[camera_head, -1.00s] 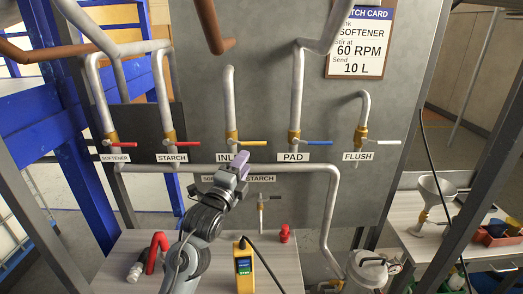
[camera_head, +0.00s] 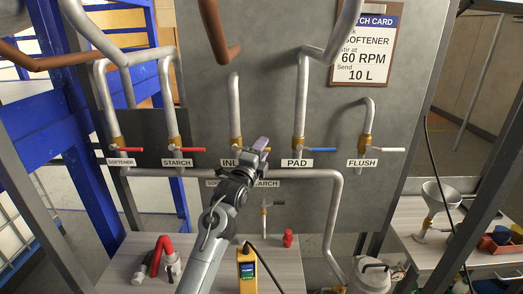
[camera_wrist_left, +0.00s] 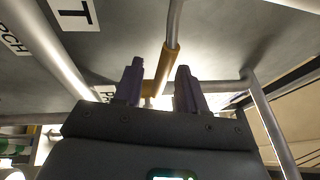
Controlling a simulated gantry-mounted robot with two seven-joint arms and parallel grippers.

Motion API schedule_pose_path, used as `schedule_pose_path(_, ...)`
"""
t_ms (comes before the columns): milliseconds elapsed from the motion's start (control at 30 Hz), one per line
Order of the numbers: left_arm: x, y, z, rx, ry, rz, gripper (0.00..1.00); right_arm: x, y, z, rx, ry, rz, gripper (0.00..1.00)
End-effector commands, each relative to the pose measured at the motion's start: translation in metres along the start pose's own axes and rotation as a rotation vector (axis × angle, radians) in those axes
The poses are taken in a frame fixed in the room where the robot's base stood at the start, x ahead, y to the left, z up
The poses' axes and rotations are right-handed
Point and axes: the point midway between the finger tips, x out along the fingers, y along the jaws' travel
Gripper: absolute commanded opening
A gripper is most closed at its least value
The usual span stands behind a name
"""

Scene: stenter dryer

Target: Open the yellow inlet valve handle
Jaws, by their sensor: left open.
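The inlet valve is a brass body (camera_head: 236,144) on a grey vertical pipe in the middle of the panel in the head view. Its INLET label (camera_head: 228,163) is partly covered by my left gripper (camera_head: 261,146). The yellow handle is hidden behind that gripper in the head view. In the wrist view, my left gripper (camera_wrist_left: 158,72) has its two purple fingers spread apart, with a brass valve body (camera_wrist_left: 163,72) seen in the gap between them. I cannot make out the yellow handle there, nor whether the fingers touch anything. My right gripper is not in view.
Red-handled softener and starch valves (camera_head: 172,142) are to the left. The blue-handled pad valve (camera_head: 299,144) and pale-handled flush valve (camera_head: 366,143) are to the right. A horizontal grey pipe (camera_head: 310,173) runs below. A yellow pendant (camera_head: 246,268) stands on the bench below.

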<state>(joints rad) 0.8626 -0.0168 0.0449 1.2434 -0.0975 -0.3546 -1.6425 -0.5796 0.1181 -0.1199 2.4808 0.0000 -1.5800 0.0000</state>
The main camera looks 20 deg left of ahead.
Motion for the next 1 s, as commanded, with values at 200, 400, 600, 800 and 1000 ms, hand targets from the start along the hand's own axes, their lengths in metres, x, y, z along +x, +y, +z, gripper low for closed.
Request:
schedule_pose_path(200,0.0004,0.0004,0.0000,0.000,0.000,0.001,0.41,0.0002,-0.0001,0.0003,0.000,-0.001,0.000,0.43)
schedule_pose_path(400,0.0003,0.0003,0.0001,0.000,0.000,0.000,0.18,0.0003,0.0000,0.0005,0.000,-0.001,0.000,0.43)
schedule_pose_path(600,0.0003,0.0004,0.0002,0.000,0.000,0.000,0.00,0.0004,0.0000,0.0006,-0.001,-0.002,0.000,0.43)
schedule_pose_path(800,0.0002,0.0003,0.0002,-0.001,0.000,0.000,0.00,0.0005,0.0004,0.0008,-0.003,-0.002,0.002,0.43)
schedule_pose_path(1000,0.0006,-0.0015,0.0004,-0.021,-0.004,-0.008,0.00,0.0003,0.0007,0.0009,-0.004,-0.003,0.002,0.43)
